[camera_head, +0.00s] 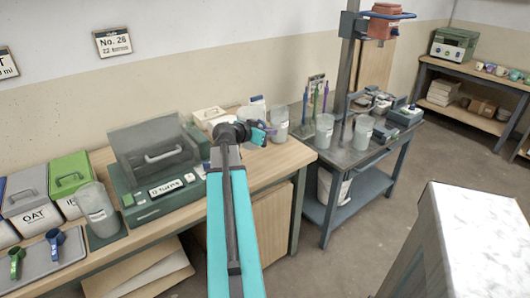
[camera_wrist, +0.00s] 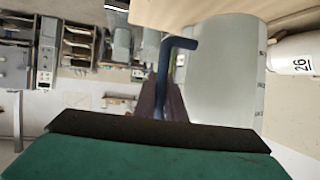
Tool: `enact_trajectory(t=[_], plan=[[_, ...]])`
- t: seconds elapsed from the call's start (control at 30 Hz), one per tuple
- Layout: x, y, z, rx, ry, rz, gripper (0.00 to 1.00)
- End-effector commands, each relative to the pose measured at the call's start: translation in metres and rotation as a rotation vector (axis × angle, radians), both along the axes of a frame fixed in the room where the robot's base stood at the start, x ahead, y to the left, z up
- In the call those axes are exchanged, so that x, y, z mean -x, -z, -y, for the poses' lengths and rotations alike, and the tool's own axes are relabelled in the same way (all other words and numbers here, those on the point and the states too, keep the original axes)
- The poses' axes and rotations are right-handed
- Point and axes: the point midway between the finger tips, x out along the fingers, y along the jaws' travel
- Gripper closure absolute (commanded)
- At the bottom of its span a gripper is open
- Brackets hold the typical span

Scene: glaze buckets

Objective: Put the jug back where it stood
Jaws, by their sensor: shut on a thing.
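A translucent grey jug (camera_head: 280,122) is at the right end of the wooden bench, just beyond my gripper (camera_head: 262,133). In the wrist view the jug (camera_wrist: 225,75) fills the upper right, with marks along its side, and its dark blue handle (camera_wrist: 181,44) runs down to my jaws. My gripper is shut on the jug's handle. I cannot tell whether the jug's base touches the bench.
Another jug (camera_head: 95,208) stands on a pad left of the green machine (camera_head: 155,180). Two more jugs (camera_head: 324,131) (camera_head: 362,133) stand on the metal table to the right. OAT bins and a tray with scoops lie at far left. A white block (camera_head: 475,240) is at front right.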

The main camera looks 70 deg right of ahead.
Motion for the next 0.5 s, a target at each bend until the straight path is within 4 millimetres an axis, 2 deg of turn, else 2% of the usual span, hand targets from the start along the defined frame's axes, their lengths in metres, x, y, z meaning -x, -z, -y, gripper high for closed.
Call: enact_trajectory(t=[0.23, 0.5], plan=[[0.0, 0.031, -0.001, -0.002, -0.001, -0.001, 1.0], [0.0, 0.044, 0.0, 0.0, 0.0, 0.0, 1.0]])
